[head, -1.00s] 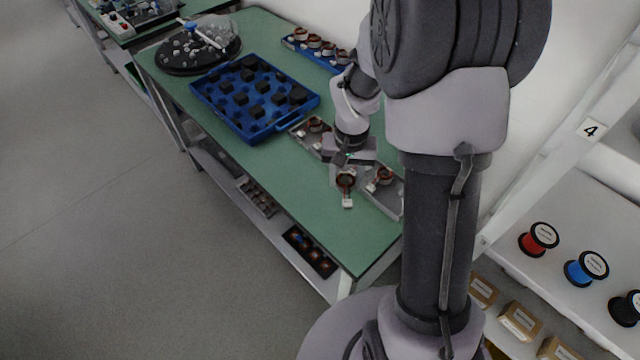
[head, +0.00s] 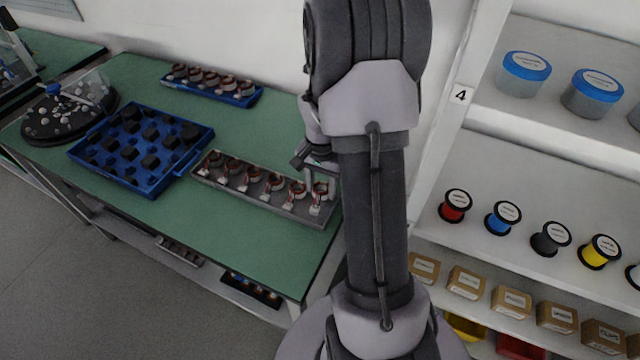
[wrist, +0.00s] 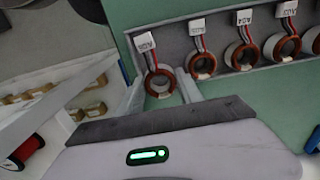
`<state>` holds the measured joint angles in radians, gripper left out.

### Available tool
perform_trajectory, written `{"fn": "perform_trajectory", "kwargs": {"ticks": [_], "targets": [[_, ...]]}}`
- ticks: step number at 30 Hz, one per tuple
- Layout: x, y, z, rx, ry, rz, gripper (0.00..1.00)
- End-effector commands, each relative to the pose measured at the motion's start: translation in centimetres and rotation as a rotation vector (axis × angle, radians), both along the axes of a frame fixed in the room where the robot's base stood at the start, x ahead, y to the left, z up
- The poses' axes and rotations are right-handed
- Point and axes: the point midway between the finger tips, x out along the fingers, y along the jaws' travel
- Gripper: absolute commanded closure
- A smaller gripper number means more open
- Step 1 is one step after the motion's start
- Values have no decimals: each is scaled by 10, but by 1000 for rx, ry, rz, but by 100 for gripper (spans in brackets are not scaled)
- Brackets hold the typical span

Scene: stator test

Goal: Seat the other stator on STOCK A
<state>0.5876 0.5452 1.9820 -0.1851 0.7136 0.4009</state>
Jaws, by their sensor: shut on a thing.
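My gripper (head: 322,182) is at the right end of a grey tray (head: 225,186) in the head view. In the wrist view its two fingers (wrist: 161,90) are shut on a copper-wound stator (wrist: 159,84) with a white label tag. This stator also shows in the head view (head: 319,188), at the end of a row of similar stators. Several other tagged stators (wrist: 240,56) stand along the tray. I cannot tell whether the held stator touches the tray floor. No STOCK A lettering is legible.
A blue tray (head: 183,180) with black blocks lies left of the grey tray. A blue rack (head: 243,101) with several stators stands at the back. A dark round dish (head: 40,128) is at far left. Shelves (head: 540,240) with spools stand right. The green front table area (head: 240,240) is clear.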

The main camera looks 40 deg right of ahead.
Motion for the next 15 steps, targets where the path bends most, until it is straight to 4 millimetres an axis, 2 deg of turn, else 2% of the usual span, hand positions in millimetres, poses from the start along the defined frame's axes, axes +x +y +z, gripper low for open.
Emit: {"fn": "perform_trajectory", "kwargs": {"ticks": [2, 15], "targets": [[0, 0, -6, 0, 0, 0, 100], [0, 0, -8, 0, 0, 1, 100]]}}
